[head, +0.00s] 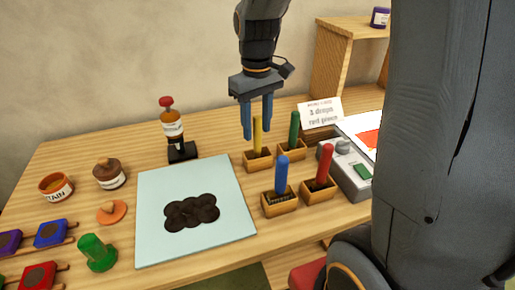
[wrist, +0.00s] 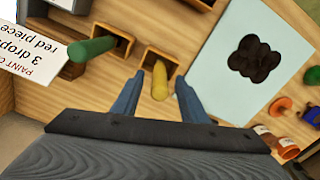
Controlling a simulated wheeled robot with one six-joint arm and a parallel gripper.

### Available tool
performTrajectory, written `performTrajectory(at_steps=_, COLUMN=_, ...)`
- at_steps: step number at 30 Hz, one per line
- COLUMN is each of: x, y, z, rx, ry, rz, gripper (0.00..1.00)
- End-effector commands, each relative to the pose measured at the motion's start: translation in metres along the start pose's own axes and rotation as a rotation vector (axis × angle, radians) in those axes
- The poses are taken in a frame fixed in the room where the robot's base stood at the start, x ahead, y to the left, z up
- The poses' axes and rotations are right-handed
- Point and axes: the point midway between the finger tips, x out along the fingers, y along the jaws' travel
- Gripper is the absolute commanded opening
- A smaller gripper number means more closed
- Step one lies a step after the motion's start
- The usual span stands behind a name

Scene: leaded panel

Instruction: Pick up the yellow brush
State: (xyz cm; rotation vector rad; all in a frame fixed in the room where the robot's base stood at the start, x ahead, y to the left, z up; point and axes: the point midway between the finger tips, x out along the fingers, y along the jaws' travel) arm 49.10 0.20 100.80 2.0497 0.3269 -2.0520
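The yellow brush (head: 258,134) stands upright in a small wooden holder (head: 258,160), its handle pointing up. My gripper (head: 257,120) is above that holder, pointing down, with its two blue fingers apart. In the wrist view the yellow handle (wrist: 160,84) lies between the open fingers (wrist: 158,95), with a gap on each side. The fingers do not appear to touch it. The brush's lower end is hidden inside the holder.
Close by are holders with a green brush (head: 294,130), a blue brush (head: 281,176) and a red brush (head: 324,166). A sign (head: 321,113) stands behind. Left is a pale sheet (head: 152,186) with a dark shape (head: 192,212) and a red-capped bottle (head: 171,124).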

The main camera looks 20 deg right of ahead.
Motion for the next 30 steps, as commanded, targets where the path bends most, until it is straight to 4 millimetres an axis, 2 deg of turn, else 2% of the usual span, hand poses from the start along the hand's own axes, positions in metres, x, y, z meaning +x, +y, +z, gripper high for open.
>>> performTrajectory(at_steps=10, x=0.043, y=0.001, z=0.002, rx=0.002, ry=-0.002, rz=-0.001, gripper=0.40)
performTrajectory(at_steps=20, x=0.049, y=0.001, z=0.002, rx=0.002, ry=0.001, rz=0.000, gripper=0.40)
performTrajectory(at_steps=27, x=0.049, y=0.001, z=0.002, rx=0.002, ry=0.001, rz=0.000, gripper=0.00)
performTrajectory(at_steps=30, x=0.049, y=0.001, z=0.001, rx=0.002, ry=0.001, rz=0.000, gripper=0.00)
